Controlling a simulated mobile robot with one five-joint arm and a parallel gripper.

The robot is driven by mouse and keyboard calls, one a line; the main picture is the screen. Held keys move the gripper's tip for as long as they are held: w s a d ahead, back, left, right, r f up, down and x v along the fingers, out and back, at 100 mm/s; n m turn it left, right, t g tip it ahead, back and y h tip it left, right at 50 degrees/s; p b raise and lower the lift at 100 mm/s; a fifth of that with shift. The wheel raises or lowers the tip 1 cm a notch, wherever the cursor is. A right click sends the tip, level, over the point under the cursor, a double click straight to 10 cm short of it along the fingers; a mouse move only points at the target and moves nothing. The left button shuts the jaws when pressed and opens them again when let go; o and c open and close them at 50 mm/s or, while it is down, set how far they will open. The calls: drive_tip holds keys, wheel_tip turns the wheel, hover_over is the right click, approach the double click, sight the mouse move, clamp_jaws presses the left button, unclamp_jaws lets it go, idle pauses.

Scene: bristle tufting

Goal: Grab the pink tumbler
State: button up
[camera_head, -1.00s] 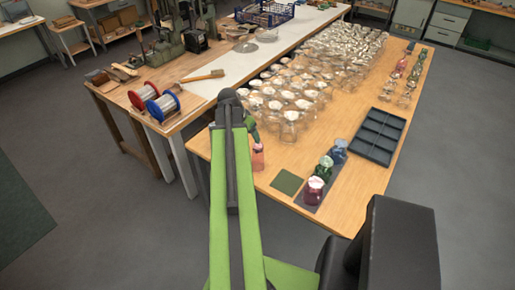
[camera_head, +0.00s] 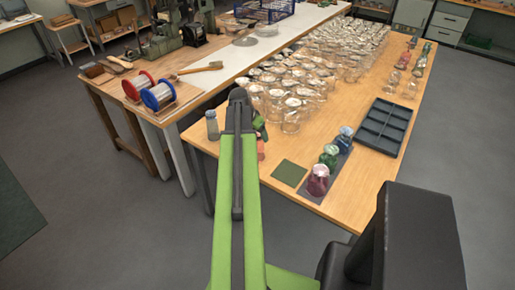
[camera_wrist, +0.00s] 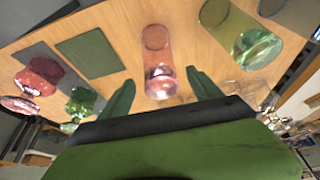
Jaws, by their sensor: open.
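The pink tumbler (camera_wrist: 157,62) is see-through and stands near the table's edge. In the wrist view it is in the middle, in line with the gap between my fingers. In the head view only part of the pink tumbler (camera_head: 261,151) shows beside my arm. My gripper (camera_wrist: 159,77) has two green fingers spread apart, one on each side of the tumbler's near end in the picture. No contact shows. My gripper (camera_head: 260,127) is mostly hidden behind my arm in the head view.
A grey-green tumbler (camera_head: 212,126) stands left of my arm. Several clear glasses (camera_head: 292,115) crowd behind. A green square mat (camera_head: 290,173) lies at right, beside a dark strip with a dark red glass (camera_head: 318,182), a green one and a blue one. A compartment tray (camera_head: 381,127) lies farther right.

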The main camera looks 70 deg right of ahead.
sight(258, 145)
drive_tip(key=b+x, duration=0.4)
drive_tip(key=x, duration=0.1)
drive_tip(key=shift+s+d+f+b, duration=0.1)
drive_tip(key=shift+d+b, duration=0.2)
drive_tip(key=shift+b, duration=0.05)
drive_tip(key=shift+r, duration=0.2)
clamp_jaws()
